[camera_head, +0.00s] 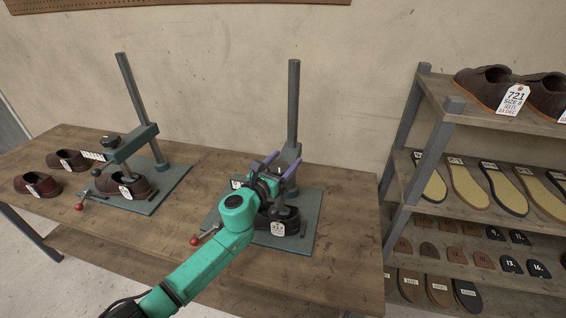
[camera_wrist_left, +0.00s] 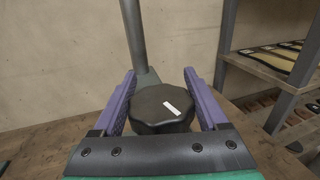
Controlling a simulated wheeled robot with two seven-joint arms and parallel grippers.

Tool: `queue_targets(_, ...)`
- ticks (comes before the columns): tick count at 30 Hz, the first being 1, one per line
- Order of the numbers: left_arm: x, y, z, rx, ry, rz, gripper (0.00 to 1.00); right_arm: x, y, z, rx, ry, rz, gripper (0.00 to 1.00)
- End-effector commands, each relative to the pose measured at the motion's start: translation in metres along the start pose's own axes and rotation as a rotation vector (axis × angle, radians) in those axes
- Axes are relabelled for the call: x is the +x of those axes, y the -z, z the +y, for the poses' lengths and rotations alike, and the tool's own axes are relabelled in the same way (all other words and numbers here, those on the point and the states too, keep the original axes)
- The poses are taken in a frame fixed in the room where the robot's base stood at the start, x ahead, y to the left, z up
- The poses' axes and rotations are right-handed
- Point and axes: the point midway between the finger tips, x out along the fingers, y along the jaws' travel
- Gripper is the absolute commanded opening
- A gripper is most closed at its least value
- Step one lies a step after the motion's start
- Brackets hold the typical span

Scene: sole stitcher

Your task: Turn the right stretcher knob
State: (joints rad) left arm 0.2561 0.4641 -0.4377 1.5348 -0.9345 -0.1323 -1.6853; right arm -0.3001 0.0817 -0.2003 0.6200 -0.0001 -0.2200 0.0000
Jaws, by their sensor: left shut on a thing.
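The right stretcher has a grey upright post (camera_head: 293,105) on a flat grey base plate (camera_head: 308,212), with a dark tagged shoe (camera_head: 291,222) on it. My left gripper (camera_head: 279,168) reaches over this stretcher and hides most of its head. In the left wrist view, the dark faceted knob (camera_wrist_left: 150,112) sits between the two purple fingers of my left gripper (camera_wrist_left: 160,90). The fingers are shut on the knob's sides. A white mark on its top slants down to the right. In the head view the knob is hidden by the gripper. My right gripper is not in view.
The left stretcher (camera_head: 140,140) holds a brown shoe (camera_head: 125,184). Two reddish shoes (camera_head: 38,186) stand at the table's left. A red-ended lever (camera_head: 195,241) sticks out beside my left arm. A shelf (camera_head: 440,118) with shoes and soles stands at the right.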

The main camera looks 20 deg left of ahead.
Motion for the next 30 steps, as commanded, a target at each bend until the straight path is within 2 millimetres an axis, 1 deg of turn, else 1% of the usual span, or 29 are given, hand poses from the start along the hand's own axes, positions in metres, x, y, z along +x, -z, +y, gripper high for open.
queue_targets(5,0.0,0.006,-0.002,0.007,0.143,0.001,0.2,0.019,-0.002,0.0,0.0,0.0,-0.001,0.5)
queue_targets(8,-0.001,0.008,-0.005,0.005,0.238,0.0,0.2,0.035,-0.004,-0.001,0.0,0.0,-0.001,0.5)
queue_targets(11,-0.001,0.01,-0.007,0.005,0.332,-0.001,0.2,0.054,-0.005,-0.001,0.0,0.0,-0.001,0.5)
queue_targets(21,-0.005,0.01,-0.015,0.002,0.653,-0.005,0.2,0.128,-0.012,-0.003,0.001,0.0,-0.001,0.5)
queue_targets(27,-0.008,0.007,-0.019,0.0,0.842,-0.005,0.2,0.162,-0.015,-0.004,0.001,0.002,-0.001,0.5)
queue_targets(30,-0.01,0.005,-0.021,0.0,0.933,-0.005,0.2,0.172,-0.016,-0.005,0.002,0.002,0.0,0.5)
